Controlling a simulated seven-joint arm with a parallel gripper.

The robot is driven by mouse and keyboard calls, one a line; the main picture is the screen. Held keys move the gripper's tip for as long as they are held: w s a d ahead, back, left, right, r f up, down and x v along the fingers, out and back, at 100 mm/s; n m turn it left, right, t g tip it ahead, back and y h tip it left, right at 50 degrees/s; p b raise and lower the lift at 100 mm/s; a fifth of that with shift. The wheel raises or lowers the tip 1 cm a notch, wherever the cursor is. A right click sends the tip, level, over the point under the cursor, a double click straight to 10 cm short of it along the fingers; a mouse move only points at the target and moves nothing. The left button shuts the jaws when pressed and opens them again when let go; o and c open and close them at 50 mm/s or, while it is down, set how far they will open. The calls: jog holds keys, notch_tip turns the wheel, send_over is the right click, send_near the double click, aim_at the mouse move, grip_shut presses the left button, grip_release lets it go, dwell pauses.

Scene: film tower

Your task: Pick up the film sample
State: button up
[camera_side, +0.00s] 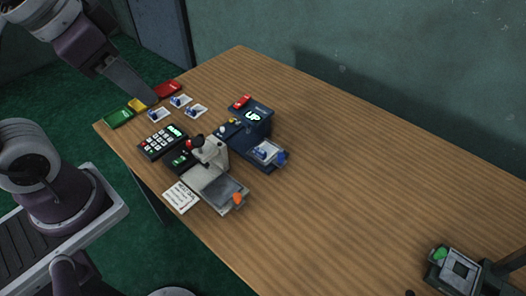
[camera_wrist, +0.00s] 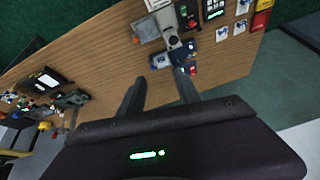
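Several film samples, small white squares with blue tabs, are in the side view. Three lie loose near the table's far left: a front one (camera_side: 158,115), a back one (camera_side: 180,100) and a right one (camera_side: 196,111). Another white piece with blue (camera_side: 265,152) sits on the dark blue "UP" machine (camera_side: 254,118). In the wrist view, loose samples show at the upper right, one of them here (camera_wrist: 222,34). My gripper (camera_side: 149,99) is above the table's left end, and its tip overlaps the yellow tray in the picture. In the wrist view my gripper (camera_wrist: 160,76) has its fingers apart with nothing between them.
Green (camera_side: 119,117), yellow (camera_side: 137,105) and red (camera_side: 167,89) trays line the left edge. A keypad (camera_side: 162,141), a microscope-like device (camera_side: 214,180) and a paper note (camera_side: 181,197) stand nearby. A dark device (camera_side: 459,271) is at the lower right. The table's middle is clear.

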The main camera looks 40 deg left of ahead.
jog(key=w+f+m+g, duration=0.25)
jog(key=w+m, duration=0.25)
jog(key=w, duration=0.5)
jog(key=m+g, duration=0.2)
jog(key=m, duration=0.7)
send_over(260, 150)
jog(key=s, duration=0.2)
notch_tip(260, 150, down, 19)
jog(key=f, duration=0.4)
jog(key=w+f+m, duration=0.1)
jog(key=f, duration=0.3)
jog(key=f+m, duration=0.1)
jog(key=f, duration=0.3)
jog(key=shift+w+f+g, duration=0.1)
jog(key=shift+w+g, duration=0.15)
jog(key=shift+w, duration=0.15)
jog(key=shift+f, duration=0.35)
grip_shut()
